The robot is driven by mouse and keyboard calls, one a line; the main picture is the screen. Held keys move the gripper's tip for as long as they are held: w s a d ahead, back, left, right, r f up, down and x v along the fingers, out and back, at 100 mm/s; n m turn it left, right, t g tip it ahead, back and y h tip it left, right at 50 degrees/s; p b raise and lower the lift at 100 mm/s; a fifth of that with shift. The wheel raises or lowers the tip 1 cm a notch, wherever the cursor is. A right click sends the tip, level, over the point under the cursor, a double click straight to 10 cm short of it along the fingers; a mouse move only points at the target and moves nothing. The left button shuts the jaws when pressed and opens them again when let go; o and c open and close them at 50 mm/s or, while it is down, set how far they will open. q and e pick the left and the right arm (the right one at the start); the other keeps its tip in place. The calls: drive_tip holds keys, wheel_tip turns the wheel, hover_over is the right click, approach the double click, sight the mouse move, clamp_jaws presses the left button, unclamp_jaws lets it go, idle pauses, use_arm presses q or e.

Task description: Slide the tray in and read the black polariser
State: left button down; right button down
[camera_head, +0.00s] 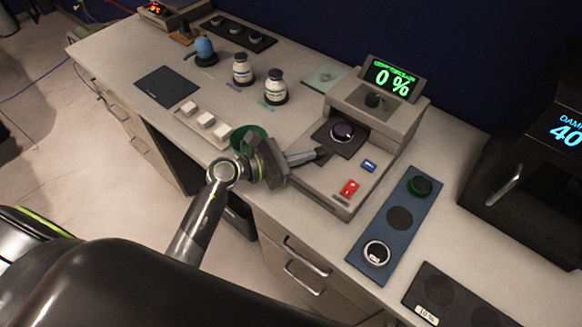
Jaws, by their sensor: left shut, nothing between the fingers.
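The beige meter (385,115) stands at the middle of the bench, and its tilted display (390,79) reads 0 % in green. A dark tray plate (326,139) lies at the front of its raised housing with a dark round polariser (342,132) on it. I cannot tell how far the tray is in. My left gripper (324,154) is shut and empty, its fingertips at the tray's near edge. I cannot tell whether they touch it. The fingers hide part of that edge. My right gripper is not in view.
A red button (349,188) and a blue button (369,166) sit on the meter's front. A blue holder (386,240) with round pieces lies to the right. Two white jars (275,87) (242,69) stand behind left. A black box (536,160) stands far right.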

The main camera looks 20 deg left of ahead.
sight(328, 136)
use_arm(q)
drive_tip(key=w+d+b, duration=0.1)
drive_tip(key=w, duration=0.2)
drive_tip(key=w+d+b, duration=0.1)
drive_tip(key=w, duration=0.2)
drive_tip(key=w+d+b, duration=0.1)
drive_tip(key=w, duration=0.3)
drive_tip(key=shift+d+f, duration=0.1)
drive_tip(key=shift+d, duration=0.25)
drive_tip(key=shift+w, duration=0.2)
drive_tip(key=shift+r, duration=0.2)
drive_tip(key=shift+w+a, duration=0.1)
